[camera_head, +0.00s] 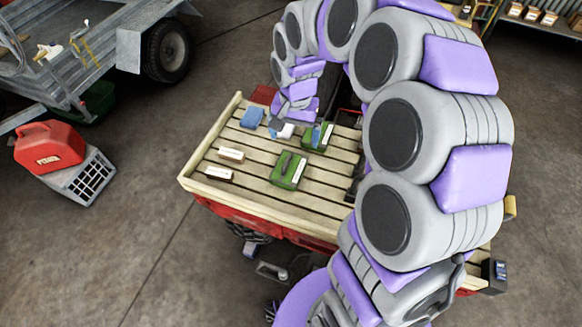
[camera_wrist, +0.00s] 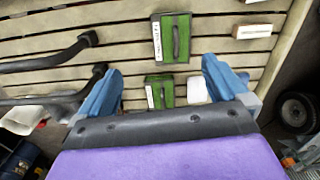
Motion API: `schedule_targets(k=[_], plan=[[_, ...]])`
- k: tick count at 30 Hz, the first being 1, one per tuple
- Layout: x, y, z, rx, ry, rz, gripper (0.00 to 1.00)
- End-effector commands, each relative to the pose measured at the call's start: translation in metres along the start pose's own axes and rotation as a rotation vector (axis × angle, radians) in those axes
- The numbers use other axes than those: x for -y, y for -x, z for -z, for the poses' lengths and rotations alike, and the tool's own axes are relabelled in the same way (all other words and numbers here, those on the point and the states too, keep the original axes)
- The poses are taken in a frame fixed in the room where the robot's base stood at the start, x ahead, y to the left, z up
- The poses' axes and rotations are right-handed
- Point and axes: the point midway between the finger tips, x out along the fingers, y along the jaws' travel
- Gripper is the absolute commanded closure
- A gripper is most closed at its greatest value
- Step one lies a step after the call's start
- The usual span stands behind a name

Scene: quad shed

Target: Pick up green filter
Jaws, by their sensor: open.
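Two green boxes with white label strips and dark handle-like bars lie on the slatted wooden bed. The nearer green filter (camera_head: 287,170) is in the open in the head view and shows in the wrist view (camera_wrist: 175,38) ahead of the fingertips. The second green filter (camera_head: 317,136) is partly hidden by my arm. In the wrist view this second one (camera_wrist: 160,92) shows between my blue fingers, partly covered by the palm edge. My gripper (camera_wrist: 160,80) is open and holds nothing. I cannot tell its exact height above the slats.
The slatted bed (camera_head: 213,137) has a raised rim. Two small white boxes (camera_head: 230,154) (camera_head: 219,173) and a blue item (camera_head: 252,117) lie on it. A white object (camera_wrist: 197,90) is beside the second filter. Black bars (camera_wrist: 50,60) lie left in the wrist view.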

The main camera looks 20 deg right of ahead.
Motion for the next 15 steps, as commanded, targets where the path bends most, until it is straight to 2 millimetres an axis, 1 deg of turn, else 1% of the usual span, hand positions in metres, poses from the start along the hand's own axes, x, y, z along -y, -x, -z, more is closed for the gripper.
schedule_targets(k=[1, 2, 6, 8, 11, 15], plan=[[0.007, -0.008, 0.009, -0.001, -0.025, -0.005, 0.0], [0.011, -0.01, 0.013, -0.005, -0.041, -0.004, 0.0], [0.017, -0.019, 0.029, -0.017, -0.091, -0.006, 0.0], [0.018, -0.023, 0.032, -0.018, -0.1, -0.006, 0.0], [0.016, -0.035, 0.035, -0.015, -0.106, -0.005, 0.0], [0.014, -0.063, 0.037, -0.011, -0.106, -0.003, 0.0]])
